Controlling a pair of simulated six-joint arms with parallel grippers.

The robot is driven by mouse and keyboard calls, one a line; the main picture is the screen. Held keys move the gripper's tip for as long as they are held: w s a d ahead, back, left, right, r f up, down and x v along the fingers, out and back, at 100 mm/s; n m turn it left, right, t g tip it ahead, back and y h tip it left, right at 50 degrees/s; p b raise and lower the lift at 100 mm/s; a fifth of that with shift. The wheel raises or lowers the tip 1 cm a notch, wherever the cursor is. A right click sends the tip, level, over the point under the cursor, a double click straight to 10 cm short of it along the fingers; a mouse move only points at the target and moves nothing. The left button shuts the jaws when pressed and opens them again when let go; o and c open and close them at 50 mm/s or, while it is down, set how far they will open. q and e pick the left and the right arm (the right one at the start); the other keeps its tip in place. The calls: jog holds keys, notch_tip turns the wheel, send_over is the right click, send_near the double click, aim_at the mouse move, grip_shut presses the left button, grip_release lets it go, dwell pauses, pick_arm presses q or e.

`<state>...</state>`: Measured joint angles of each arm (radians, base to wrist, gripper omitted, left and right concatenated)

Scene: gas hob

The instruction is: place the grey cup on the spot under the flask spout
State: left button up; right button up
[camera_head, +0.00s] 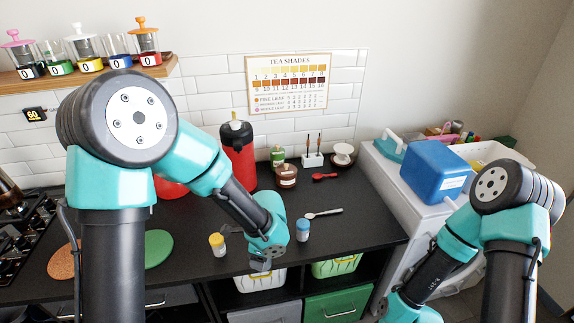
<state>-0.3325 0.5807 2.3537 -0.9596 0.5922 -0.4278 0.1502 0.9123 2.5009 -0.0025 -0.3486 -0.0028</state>
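The red flask (238,158) with a black top stands on the dark counter, left of the middle. My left arm passes in front of part of it, and I cannot make out the spot under its spout. My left gripper (261,264) is low at the counter's front edge, in front of the flask; its fingers are too small and hidden to tell open from shut. I cannot clearly identify the grey cup; a small grey shape (231,230) shows just left of my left wrist, partly hidden. My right arm enters at the lower right, with its gripper out of view.
A yellow-capped jar (217,245) and a blue-capped jar (302,230) flank my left wrist. A spoon (324,213) lies to the right. A green round mat (157,249) and the hob (22,235) are left.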

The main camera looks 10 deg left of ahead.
pick_arm(q)
jog(key=shift+w+a+r+n, duration=0.15)
jog(key=shift+w+a+n, duration=0.05)
jog(key=shift+w+n, duration=0.25)
jog(key=w+a+r+n+g, duration=0.1)
jog(key=w+a+r+n, duration=0.1)
jog(key=w+n, duration=0.3)
jog(key=w+a+r+n+g+h, duration=0.1)
jog(key=w+a+r+n, duration=0.2)
jog(key=w+n, duration=0.3)
jog(key=a+n, duration=0.1)
jog(key=n, duration=0.2)
jog(key=shift+w+a+r+n, duration=0.15)
jog(key=shift+a+r+n, duration=0.2)
